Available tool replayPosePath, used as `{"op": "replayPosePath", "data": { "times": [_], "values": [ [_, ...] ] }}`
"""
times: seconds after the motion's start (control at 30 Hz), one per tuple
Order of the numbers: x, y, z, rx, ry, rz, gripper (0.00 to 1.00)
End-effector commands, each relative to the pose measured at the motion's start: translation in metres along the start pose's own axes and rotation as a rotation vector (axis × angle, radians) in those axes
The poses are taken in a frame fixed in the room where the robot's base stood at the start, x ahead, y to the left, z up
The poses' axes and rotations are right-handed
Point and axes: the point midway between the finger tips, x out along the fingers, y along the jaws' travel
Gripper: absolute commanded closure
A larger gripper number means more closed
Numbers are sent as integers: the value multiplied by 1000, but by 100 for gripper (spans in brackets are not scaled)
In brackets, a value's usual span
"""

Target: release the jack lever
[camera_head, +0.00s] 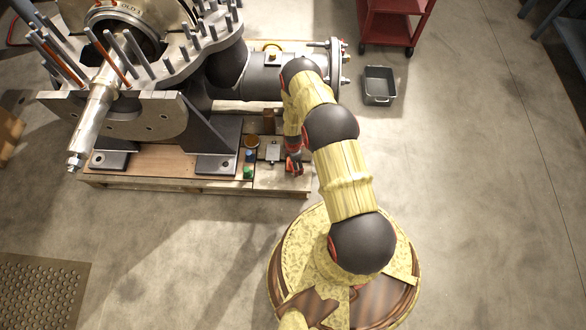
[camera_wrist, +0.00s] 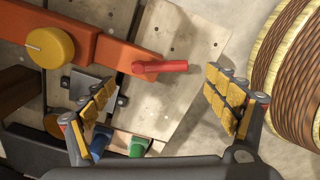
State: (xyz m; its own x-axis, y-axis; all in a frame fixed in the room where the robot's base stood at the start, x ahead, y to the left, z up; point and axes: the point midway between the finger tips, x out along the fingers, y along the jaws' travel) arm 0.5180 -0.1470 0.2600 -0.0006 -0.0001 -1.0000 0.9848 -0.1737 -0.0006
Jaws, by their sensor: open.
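The jack lever (camera_wrist: 162,67) is a short red bar at the end of an orange jack body (camera_wrist: 110,50) with a round yellow knob (camera_wrist: 50,47). In the wrist view my gripper (camera_wrist: 160,86) is open and empty, with a yellow-padded finger on each side. The lever lies across the gap between the fingers, nearer the top of the picture than the fingertips' middle. I see no contact with it. In the head view my gripper (camera_head: 294,163) is at the right end of the wooden pallet (camera_head: 205,184), and my arm hides most of the jack.
The large grey split casing (camera_head: 150,115) with upright studs stands on the pallet. A grey bin (camera_head: 379,85) and red cart (camera_head: 397,22) stand at the back right. The floor at right is clear.

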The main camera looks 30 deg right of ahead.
Motion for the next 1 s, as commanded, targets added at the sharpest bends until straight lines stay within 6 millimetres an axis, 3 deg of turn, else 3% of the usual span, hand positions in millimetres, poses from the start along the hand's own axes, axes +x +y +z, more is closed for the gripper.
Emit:
{"op": "replayPosePath", "data": {
  "times": [0.1,0.33,0.67,1.0],
  "values": [
    [23,-1,0,1,0,-1,13],
    [44,0,0,3,0,0,13],
    [47,0,0,3,0,0,13],
    [47,0,0,4,0,0,32]
  ]
}}
